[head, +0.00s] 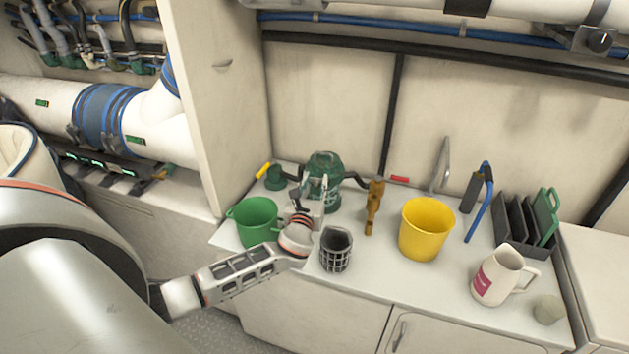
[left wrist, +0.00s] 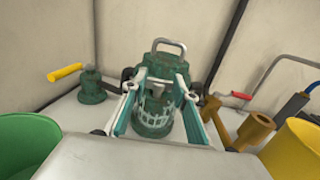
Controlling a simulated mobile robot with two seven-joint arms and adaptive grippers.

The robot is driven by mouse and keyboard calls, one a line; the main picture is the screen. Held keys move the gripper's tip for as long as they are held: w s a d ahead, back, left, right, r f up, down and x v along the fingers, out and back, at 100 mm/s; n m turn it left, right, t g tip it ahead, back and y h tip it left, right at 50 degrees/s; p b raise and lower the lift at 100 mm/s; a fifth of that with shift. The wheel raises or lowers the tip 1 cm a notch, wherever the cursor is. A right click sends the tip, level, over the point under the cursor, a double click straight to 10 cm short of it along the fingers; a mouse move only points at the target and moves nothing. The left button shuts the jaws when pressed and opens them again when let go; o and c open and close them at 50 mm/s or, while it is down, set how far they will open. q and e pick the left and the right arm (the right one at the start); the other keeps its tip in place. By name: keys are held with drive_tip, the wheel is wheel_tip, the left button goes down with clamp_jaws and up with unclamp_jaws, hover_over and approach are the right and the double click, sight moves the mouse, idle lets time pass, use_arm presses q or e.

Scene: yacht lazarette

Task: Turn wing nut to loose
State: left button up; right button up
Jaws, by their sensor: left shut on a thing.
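A green sea strainer (head: 326,168) with a see-through, ribbed body stands at the back of the white counter. It also fills the middle of the left wrist view (left wrist: 152,122). A grey metal loop (left wrist: 170,43) rises over its lid. My left gripper (head: 318,186) is at the strainer's top front. In the left wrist view its two fingers lie either side of the lid, their tips (left wrist: 164,76) close together at the top. It is shut on a small part there, seemingly the wing nut, which is mostly hidden. My right gripper is not in view.
A green bucket (head: 255,224) and a dark basket (head: 336,252) stand close to my left wrist. A bronze fitting (head: 374,208) and a yellow bucket (head: 426,232) stand right of the strainer. A white jug (head: 495,275) and a dark rack (head: 512,226) are farther right. A wall panel rises left.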

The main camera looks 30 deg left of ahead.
use_arm(q)
drive_tip(key=o, duration=1.1)
drive_tip(key=v, duration=1.2)
